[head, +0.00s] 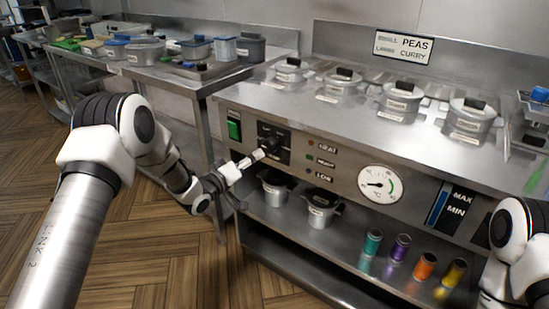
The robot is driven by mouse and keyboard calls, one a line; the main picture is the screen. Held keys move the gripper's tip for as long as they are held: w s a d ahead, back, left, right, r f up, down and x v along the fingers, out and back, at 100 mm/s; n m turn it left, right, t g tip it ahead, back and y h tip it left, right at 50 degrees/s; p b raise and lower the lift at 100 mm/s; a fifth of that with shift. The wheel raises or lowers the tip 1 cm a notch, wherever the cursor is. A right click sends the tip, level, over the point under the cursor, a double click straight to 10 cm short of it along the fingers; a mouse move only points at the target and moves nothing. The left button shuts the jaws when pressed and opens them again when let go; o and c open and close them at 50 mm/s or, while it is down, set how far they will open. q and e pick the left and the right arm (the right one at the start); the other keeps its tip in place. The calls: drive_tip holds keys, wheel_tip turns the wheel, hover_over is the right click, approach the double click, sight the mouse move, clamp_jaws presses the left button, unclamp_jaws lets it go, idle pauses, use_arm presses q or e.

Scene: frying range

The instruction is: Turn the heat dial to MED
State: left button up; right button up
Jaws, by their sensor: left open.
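A dark heat dial (271,143) sits on a black square plate on the steel front panel of the range. My left gripper (256,156) reaches in from the left, and its light fingertips are at the lower left of the dial. The jaws are open. The fingertips partly cover the dial, and I cannot tell whether they touch it. The dial's pointer and the marks around it are too small to read. Of my right arm only links show at the right edge; its gripper is out of view.
A green switch (234,128) is left of the dial. Small labelled lamps (310,157) and a round white gauge (380,184) are to its right. Lidded pots (290,72) stand on top. Dark-lidded pots (320,208) and coloured jars (425,265) stand on the lower shelf (300,262).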

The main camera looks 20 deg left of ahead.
sight(267, 148)
use_arm(q)
drive_tip(key=b+x, duration=0.1)
drive_tip(key=x, duration=0.6)
drive_tip(key=shift+w+d+r, duration=0.15)
drive_tip(key=shift+w+d, duration=0.05)
drive_tip(key=shift+w, duration=0.15)
drive_tip(key=shift+c, duration=0.3)
drive_tip(key=c, duration=1.1)
